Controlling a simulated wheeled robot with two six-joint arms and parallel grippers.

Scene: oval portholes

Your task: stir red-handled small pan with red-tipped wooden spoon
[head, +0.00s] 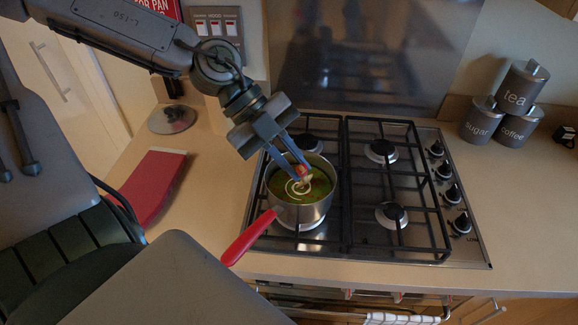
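The red-handled small pan (308,213) stands on the front left burner of the hob. Its red handle (248,237) points toward the lower left. Green soup (318,189) with a pale swirl fills it. My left gripper (299,168) reaches down over the pan from the upper left. Its blue fingers are closed around the red-tipped wooden spoon (304,182) at its red end. Only a short piece of wood shows below the fingertips, and the lower part seems hidden in the soup. My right gripper is out of view.
Black grates (398,250) cover the hob, with knobs (452,193) on its right. Grey tea, sugar and coffee canisters (522,88) stand at the back right. A red board (150,186) and a round lid (171,119) lie on the left counter. The right counter front is clear.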

